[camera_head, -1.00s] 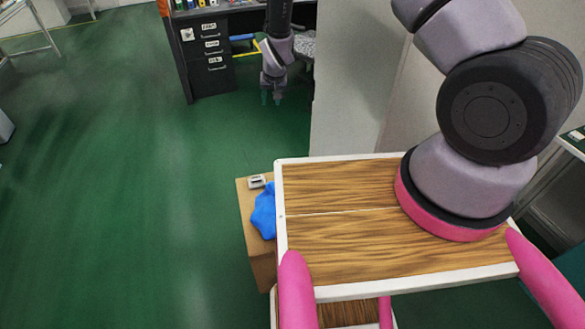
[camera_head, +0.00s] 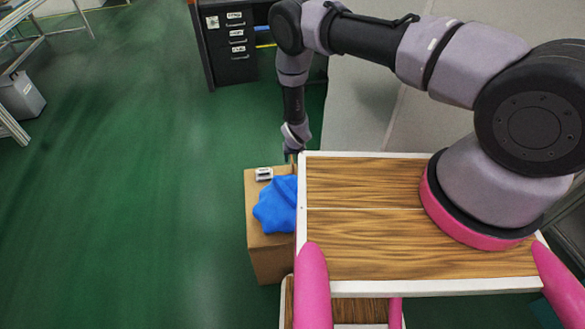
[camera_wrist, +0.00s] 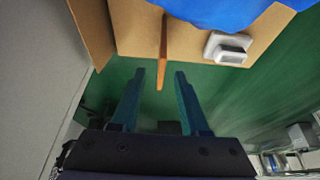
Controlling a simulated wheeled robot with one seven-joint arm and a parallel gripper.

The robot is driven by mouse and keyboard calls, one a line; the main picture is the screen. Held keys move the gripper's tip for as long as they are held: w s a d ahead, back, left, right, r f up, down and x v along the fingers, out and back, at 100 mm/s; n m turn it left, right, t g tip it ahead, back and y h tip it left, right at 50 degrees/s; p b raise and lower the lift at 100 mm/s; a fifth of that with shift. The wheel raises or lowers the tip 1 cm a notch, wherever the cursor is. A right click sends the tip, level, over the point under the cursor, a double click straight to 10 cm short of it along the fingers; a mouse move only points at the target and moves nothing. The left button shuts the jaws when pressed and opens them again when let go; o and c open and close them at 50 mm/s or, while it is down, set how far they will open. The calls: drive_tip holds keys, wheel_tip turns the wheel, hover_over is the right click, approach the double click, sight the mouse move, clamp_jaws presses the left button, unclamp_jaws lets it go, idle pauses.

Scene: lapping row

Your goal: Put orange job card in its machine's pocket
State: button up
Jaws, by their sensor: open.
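A thin orange-brown piece (camera_wrist: 162,52), seen nearly edge-on in the wrist view, sticks out past the edge of a cardboard box; it looks like the orange job card, but its face is hidden. My gripper (camera_wrist: 160,75) is open, with its two teal fingers on either side of the card's near end in the picture. Whether the fingers have reached its depth I cannot tell, and they hold nothing. In the head view my gripper (camera_head: 289,156) is low at the far edge of the box, partly hidden behind my wooden deck's corner. No machine pocket can be made out.
The cardboard box (camera_head: 267,262) carries a blue cloth (camera_head: 276,205) and a small white-grey item (camera_head: 264,174). A grey panel (camera_head: 365,100) stands close right of my gripper. A black drawer cabinet (camera_head: 234,62) is behind. Green floor to the left is open.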

drive_tip(key=x, duration=0.5)
drive_tip(key=shift+f, duration=0.4)
clamp_jaws()
